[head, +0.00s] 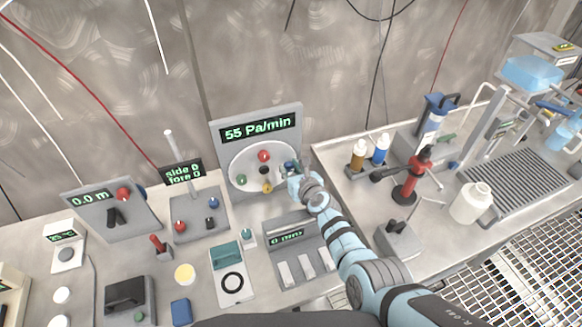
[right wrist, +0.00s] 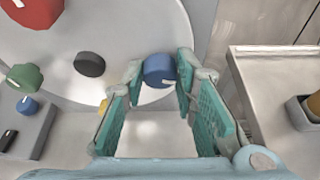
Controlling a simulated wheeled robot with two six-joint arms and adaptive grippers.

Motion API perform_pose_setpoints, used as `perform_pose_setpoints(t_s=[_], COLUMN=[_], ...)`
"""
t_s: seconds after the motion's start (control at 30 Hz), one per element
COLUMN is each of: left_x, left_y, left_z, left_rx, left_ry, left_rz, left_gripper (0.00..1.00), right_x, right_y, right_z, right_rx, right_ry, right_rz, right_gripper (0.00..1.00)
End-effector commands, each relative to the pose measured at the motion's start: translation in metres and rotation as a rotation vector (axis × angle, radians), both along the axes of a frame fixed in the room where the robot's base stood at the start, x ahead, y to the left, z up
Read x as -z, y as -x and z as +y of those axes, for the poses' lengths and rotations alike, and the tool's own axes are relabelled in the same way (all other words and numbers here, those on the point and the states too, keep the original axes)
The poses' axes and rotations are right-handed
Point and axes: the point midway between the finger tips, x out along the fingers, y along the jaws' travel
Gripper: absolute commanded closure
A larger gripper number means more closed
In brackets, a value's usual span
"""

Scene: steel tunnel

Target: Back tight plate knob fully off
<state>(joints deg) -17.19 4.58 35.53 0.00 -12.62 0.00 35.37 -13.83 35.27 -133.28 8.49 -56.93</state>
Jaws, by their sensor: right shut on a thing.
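The upright panel (head: 222,138) reads "55 Pa/min" and carries a round pale plate (head: 238,166) with coloured knobs. A red knob (head: 264,156) is at the top, a green knob (head: 242,180) at the left, a yellow knob (head: 267,188) at the bottom and a black one (head: 264,171) in the middle. My right gripper (right wrist: 160,68) is shut on the blue knob (right wrist: 158,69) at the plate's right side, one finger on each side of it. The head view shows this knob largely hidden by the gripper. My left gripper is not in view.
A lever box (head: 205,205) is left of the panel. Brown (head: 358,156) and blue (head: 381,150) bottles and a red-topped tool (head: 412,178) stand on the right bench.

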Motion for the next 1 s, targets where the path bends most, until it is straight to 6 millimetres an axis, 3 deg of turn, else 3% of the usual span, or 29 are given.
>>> perform_pose_setpoints(t_s=[0.47,0.5,0.6,1.0], left_x=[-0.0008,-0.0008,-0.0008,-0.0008], left_y=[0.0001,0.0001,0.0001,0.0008], left_z=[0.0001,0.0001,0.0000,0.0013], left_rx=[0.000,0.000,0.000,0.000], left_ry=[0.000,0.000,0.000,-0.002], left_rz=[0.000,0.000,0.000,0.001], left_gripper=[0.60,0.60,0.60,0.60], right_x=[0.0005,0.0005,0.0004,0.0003], right_y=[0.0000,0.0000,0.0000,-0.0001], right_z=[0.0001,0.0001,0.0000,0.0000], right_rx=[0.000,0.000,0.000,0.000], right_ry=[0.020,0.020,0.020,0.019], right_rz=[-0.006,-0.006,-0.006,-0.006], right_gripper=[1.00,0.71,0.55,0.54])
